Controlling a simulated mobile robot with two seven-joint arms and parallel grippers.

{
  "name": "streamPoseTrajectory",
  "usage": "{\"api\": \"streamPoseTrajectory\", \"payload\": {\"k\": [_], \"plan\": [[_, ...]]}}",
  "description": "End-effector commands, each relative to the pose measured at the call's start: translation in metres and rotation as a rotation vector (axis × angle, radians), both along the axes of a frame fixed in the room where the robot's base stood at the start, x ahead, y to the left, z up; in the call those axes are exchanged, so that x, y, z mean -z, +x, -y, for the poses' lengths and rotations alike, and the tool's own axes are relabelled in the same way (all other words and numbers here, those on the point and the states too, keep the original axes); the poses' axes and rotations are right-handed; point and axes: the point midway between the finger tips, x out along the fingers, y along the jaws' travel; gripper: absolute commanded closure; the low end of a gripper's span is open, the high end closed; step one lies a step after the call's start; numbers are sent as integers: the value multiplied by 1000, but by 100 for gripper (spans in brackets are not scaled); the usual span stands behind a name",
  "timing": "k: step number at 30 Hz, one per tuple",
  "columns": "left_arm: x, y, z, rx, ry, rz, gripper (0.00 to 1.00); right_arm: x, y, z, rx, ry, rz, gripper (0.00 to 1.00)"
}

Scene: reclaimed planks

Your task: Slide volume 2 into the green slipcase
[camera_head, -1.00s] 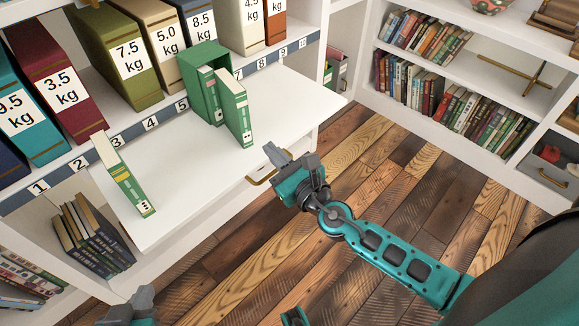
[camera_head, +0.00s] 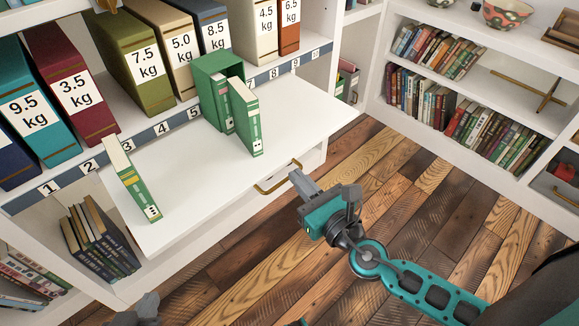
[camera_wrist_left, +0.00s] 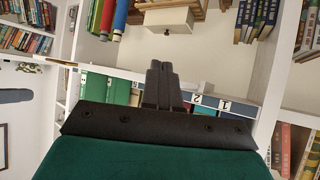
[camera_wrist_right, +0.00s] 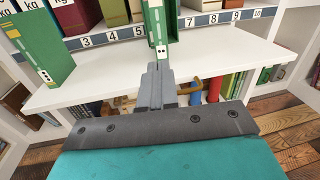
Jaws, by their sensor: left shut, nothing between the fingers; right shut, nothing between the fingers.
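The green slipcase (camera_head: 212,72) stands on the white pull-out board with a green book inside it. A second green book (camera_head: 245,120) stands upright at its right front and sticks out toward me; I cannot tell how far it is inside. It shows ahead of the fingers in the right wrist view (camera_wrist_right: 155,22). A third green book (camera_head: 131,180) stands apart at the board's left. My right gripper (camera_head: 296,176) is shut and empty, off the board's front edge. My left gripper (camera_head: 147,303) is shut and empty at the bottom left.
The white board (camera_head: 190,165) is clear between the left book and the slipcase. A brass handle (camera_head: 278,180) sits on the front below it, near my right gripper. Weight-labelled binders (camera_head: 137,65) line the shelf behind, above a numbered strip (camera_head: 130,149).

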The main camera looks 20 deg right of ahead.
Motion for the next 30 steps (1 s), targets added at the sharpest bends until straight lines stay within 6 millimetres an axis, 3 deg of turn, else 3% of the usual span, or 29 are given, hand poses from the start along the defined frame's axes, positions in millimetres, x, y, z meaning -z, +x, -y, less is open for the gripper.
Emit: {"api": "streamPoseTrajectory", "payload": {"k": [21,25,30], "plan": [[21,0,3,3,-6,-10,100,3,67,-11,17,1755,-317,100],[21,1,4,3,-8,-6,100,1,75,-14,9,1983,-360,100],[18,3,5,5,-10,3,100,-1,80,-16,2,2140,-391,100]]}}
